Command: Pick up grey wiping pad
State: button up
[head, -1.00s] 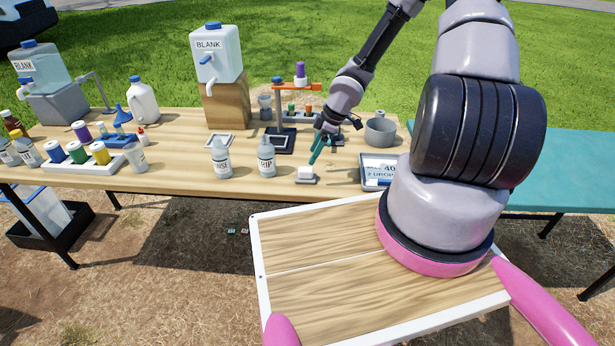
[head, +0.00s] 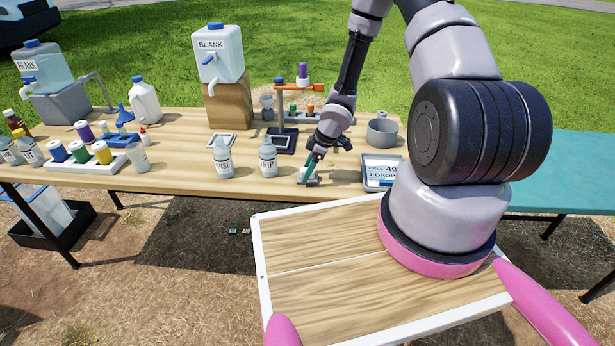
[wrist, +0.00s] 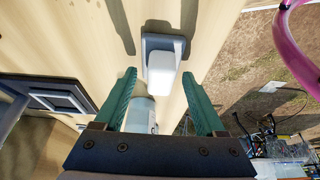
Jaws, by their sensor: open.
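The grey wiping pad (wrist: 152,42) lies on the wooden table, with a white block-shaped part on its top. In the wrist view the white part is between and just beyond the tips of the two green fingers. My gripper (wrist: 159,78) is open, one finger on each side of it, with nothing held. In the head view my gripper (head: 308,171) is low over the pad (head: 312,183) near the table's front edge and hides most of it. I cannot tell whether the fingers touch it.
A bottle labelled TRIP (head: 268,158) stands just left of my gripper, with another bottle (head: 222,158) beyond it. A labelled tray (head: 381,184) lies to the right, and a grey pot (head: 382,132) stands behind. The table's front edge is close.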

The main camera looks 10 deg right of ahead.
grip_shut()
notch_tip(320, 180, up, 10)
dwell(0.8)
jog(key=c, duration=0.6)
grip_release()
jog(key=shift+c, duration=0.2)
jog(key=c, duration=0.5)
grip_shut()
